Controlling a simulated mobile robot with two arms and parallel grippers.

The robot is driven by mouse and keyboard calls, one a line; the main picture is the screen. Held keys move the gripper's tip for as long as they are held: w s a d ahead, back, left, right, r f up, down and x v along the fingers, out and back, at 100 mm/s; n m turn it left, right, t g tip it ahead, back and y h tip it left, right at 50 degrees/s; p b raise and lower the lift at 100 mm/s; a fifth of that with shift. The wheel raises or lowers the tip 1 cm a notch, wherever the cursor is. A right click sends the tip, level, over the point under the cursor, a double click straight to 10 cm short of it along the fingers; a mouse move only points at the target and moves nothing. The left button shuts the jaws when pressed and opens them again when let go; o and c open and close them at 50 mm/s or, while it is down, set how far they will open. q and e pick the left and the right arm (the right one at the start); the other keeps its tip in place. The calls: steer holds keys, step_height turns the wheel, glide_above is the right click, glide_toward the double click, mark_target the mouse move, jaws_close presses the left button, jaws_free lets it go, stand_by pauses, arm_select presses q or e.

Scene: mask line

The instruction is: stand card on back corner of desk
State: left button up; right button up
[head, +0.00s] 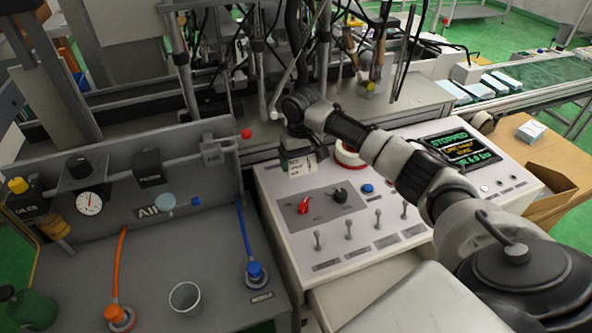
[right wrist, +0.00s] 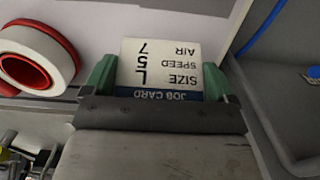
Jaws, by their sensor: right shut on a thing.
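The white job card (head: 303,166) is in my right gripper (head: 298,153), at the back left corner of the sloping white control desk (head: 283,208). In the right wrist view the card (right wrist: 160,62) reads upside down, with a dark blue "JOB CARD" band, size L, speed 5 and air 7. The green fingers of the right gripper (right wrist: 158,82) are shut on it at its two sides. I cannot tell whether its lower edge touches the desk. My left gripper is not in view.
A red and white roll (head: 347,158) stands close right of the card; it also shows in the wrist view (right wrist: 38,57). The desk carries a red knob (head: 304,205), several toggle switches and a lit screen (head: 463,147). A grey air bench (head: 205,255) with a cup (head: 185,298) adjoins at left.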

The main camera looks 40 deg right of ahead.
mark_target(297, 182)
steer(key=shift+w+a+f, duration=0.35)
steer(key=shift+w+f, duration=0.05)
steer(key=shift+w, duration=0.05)
step_height(297, 182, down, 3)
steer(key=shift+f, duration=0.2)
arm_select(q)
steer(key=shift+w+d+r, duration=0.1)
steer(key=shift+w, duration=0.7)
arm_select(e)
steer(key=shift+f, duration=0.25)
steer(key=shift+f, duration=0.1)
steer(key=o, duration=0.7)
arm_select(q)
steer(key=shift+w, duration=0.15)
arm_select(e)
step_height(297, 182, up, 12)
steer(key=shift+r, duration=0.15)
